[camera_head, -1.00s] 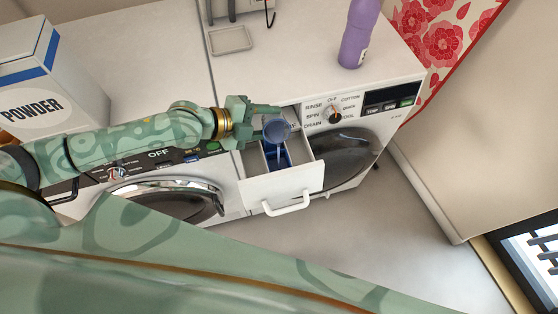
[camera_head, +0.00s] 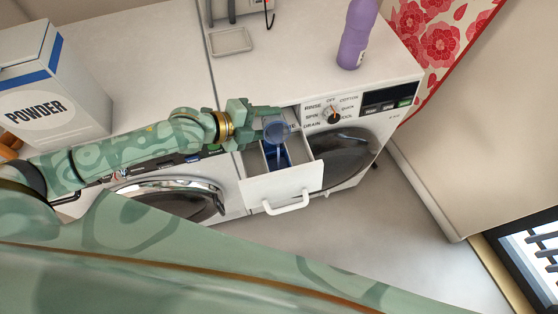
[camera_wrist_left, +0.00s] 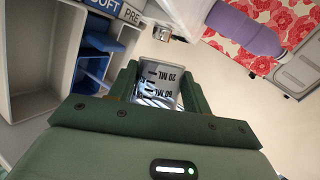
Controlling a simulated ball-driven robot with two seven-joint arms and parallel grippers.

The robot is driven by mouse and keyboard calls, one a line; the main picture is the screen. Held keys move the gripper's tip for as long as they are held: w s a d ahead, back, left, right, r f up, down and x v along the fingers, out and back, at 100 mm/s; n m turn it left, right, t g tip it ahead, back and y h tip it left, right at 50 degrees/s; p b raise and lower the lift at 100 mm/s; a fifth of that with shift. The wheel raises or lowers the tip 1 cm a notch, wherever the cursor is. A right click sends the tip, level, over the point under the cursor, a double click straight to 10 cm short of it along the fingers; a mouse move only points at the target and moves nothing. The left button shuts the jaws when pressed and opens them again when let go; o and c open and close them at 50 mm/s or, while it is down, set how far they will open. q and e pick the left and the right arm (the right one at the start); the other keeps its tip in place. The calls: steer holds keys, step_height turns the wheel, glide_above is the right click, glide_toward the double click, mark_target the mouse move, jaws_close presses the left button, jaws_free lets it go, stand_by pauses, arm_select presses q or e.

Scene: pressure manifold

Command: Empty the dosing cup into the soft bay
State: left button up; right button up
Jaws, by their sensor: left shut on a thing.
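My left gripper (camera_head: 262,112) is shut on the dosing cup (camera_head: 276,132), a small translucent bluish cup, and holds it above the open drawer (camera_head: 283,188) of the right-hand washer. The cup looks tilted. A thin pale streak shows below it, and I cannot tell if it is liquid or part of the drawer. In the left wrist view the cup (camera_wrist_left: 160,82) sits between the fingers with its ML marks upside down. The soft bay (camera_wrist_left: 95,42) is the blue compartment by the SOFT label, left of the cup there. Its floor is partly hidden. My right gripper is not in view.
A POWDER box (camera_head: 50,85) stands on the left worktop. A purple bottle (camera_head: 357,38) and a shallow tray (camera_head: 231,41) are on the right washer's top. The drawer handle (camera_head: 287,203) sticks out in front. Clear floor lies right of it.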

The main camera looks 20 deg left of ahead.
arm_select(q)
steer(key=shift+s+d+f+m+t, duration=0.1)
steer(key=shift+s+f+m+t, duration=0.1)
steer(key=shift+s+m+t, duration=0.1)
stand_by(0.4)
steer(key=shift+s+d+f, duration=0.15)
steer(key=shift+s+f, duration=0.05)
stand_by(0.5)
steer(key=shift+s+d+r+m+t+y, duration=0.1)
steer(key=shift+s+r+m+t+y, duration=0.15)
steer(key=shift+m+t, duration=0.4)
stand_by(0.7)
